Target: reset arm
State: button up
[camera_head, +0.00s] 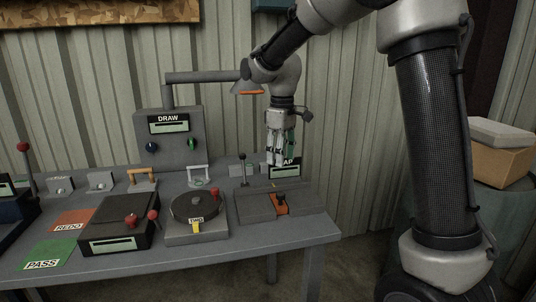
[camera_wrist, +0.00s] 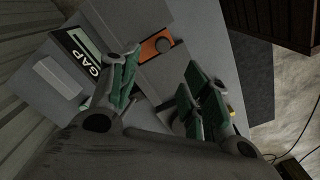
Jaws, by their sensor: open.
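My arm reaches in from the upper right in the head view, bent at the elbow, with my gripper (camera_head: 281,158) pointing down over the right part of the grey table (camera_head: 290,238). My gripper also shows in the wrist view (camera_wrist: 160,88), its green-padded fingers spread apart with nothing between them. Below and in front of it is a grey fixture (camera_head: 254,207) with an orange block and dark knob (camera_head: 279,203). The GAP display (camera_head: 284,172) stands just behind my fingers and is partly hidden by them. It also shows in the wrist view (camera_wrist: 80,58).
The DRAW box (camera_head: 168,135) with its pipe and lamp stands at the back. A round END device (camera_head: 196,213), a dark box (camera_head: 118,222), and REDO (camera_head: 70,221) and PASS (camera_head: 44,256) mats lie to the left. A cardboard box (camera_head: 500,160) sits at the right.

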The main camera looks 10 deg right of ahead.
jog(key=s+d+r+m+t, duration=0.2)
jog(key=s+d+m, duration=0.2)
jog(key=s, duration=1)
jog(key=s+d+r+m+t, duration=0.2)
jog(key=s+d+m, duration=0.2)
jog(key=s+d, duration=0.7)
jog(key=shift+s+m, duration=0.4)
jog(key=shift+s, duration=1.25)
